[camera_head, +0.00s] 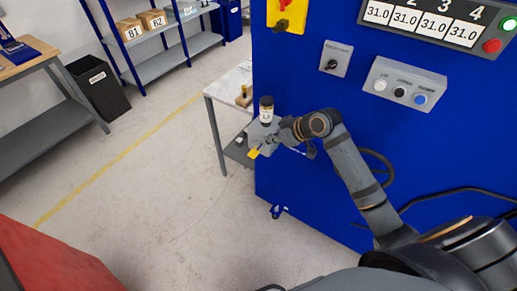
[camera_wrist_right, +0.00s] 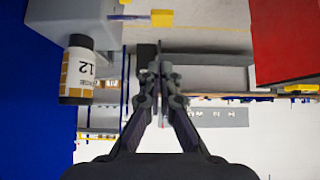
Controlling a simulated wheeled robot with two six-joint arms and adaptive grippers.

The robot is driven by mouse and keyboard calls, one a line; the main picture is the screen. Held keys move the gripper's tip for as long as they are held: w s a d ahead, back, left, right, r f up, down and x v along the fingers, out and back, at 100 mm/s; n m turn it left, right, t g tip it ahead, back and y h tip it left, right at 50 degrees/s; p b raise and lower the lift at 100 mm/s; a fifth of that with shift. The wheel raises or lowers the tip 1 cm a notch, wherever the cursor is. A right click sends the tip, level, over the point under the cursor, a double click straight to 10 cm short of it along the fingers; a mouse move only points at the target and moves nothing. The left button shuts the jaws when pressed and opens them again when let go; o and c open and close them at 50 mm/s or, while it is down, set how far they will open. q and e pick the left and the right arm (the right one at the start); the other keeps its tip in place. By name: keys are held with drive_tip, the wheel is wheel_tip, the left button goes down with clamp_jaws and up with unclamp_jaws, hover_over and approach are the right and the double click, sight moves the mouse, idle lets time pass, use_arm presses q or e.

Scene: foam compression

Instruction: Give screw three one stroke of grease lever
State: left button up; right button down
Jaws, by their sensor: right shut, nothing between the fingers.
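A grease canister (camera_head: 266,109) with a dark cap and a pale label stands on a grey housing at the blue machine's left edge. It also shows in the wrist view (camera_wrist_right: 78,70), upside down. A lever with a yellow grip (camera_head: 253,153) sticks out below it; in the wrist view the yellow grip (camera_wrist_right: 161,18) lies just beyond my fingertips, with no contact visible. My right gripper (camera_head: 264,146) is shut and empty beside the lever. It also fills the middle of the wrist view (camera_wrist_right: 158,62). I cannot make out screw three. My left gripper is out of view.
The blue machine (camera_head: 300,185) carries a numbered display (camera_head: 420,22) reading 31.0 four times, a button box (camera_head: 403,85) and a selector switch (camera_head: 335,60). A pale table (camera_head: 228,85) stands behind the canister. A red box (camera_head: 50,262) is lower left. The floor between is clear.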

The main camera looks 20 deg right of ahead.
sight(251, 151)
drive_tip(key=w+a+f, duration=0.1)
drive_tip(key=f, duration=0.1)
drive_tip(key=w+f+p, duration=0.1)
drive_tip(key=f, duration=0.2)
drive_tip(key=w+a+f+p, duration=0.1)
drive_tip(key=f, duration=0.2)
drive_tip(key=shift+a, duration=0.3)
drive_tip(key=shift+w, duration=0.1)
